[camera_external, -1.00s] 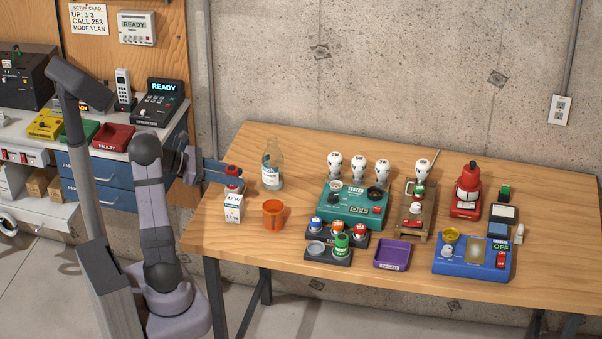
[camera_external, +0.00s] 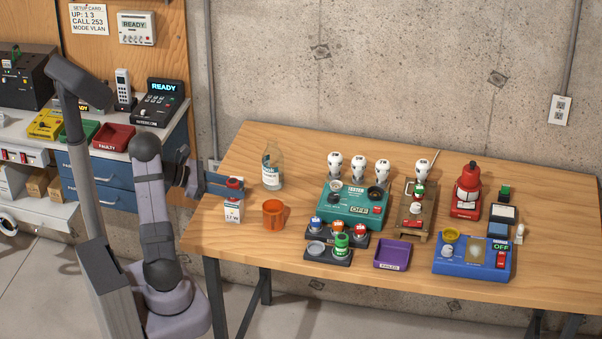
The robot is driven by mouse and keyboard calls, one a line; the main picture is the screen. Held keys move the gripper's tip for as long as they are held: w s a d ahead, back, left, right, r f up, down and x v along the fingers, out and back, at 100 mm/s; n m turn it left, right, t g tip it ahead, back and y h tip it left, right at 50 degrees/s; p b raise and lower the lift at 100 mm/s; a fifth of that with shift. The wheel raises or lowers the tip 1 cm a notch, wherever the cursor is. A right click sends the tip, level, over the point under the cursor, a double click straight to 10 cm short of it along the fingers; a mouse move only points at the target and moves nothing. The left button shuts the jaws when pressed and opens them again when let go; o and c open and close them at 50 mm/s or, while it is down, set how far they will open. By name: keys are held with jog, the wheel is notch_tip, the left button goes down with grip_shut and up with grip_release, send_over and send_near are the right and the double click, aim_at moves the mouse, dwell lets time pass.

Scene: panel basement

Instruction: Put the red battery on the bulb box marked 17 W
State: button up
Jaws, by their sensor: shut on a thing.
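The red battery (camera_external: 235,183) is at the left end of the wooden table, between the fingers of my gripper (camera_external: 238,187). My gripper is shut on it and reaches in from the left. The white bulb box (camera_external: 233,213) stands upright directly below the battery. Its small label looks like 17 W but is hard to read. The battery's lower end is at the box's top. The fingers partly cover this spot, so I cannot tell whether they touch.
An orange cup (camera_external: 273,214) stands close to the right of the box, and a clear bottle (camera_external: 272,167) behind it. A battery tray (camera_external: 327,256), a teal tester (camera_external: 352,207) and a purple tray (camera_external: 392,254) are farther right. The table's left edge is near.

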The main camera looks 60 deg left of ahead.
jog(key=shift+f, duration=0.15)
jog(key=o, duration=1.1)
jog(key=shift+o, duration=0.2)
jog(key=shift+r, duration=0.25)
jog(key=shift+s+a, duration=0.15)
jog(key=shift+s, duration=0.15)
jog(key=b+v, duration=0.2)
jog(key=v, duration=0.9)
jog(key=shift+s+r, duration=0.15)
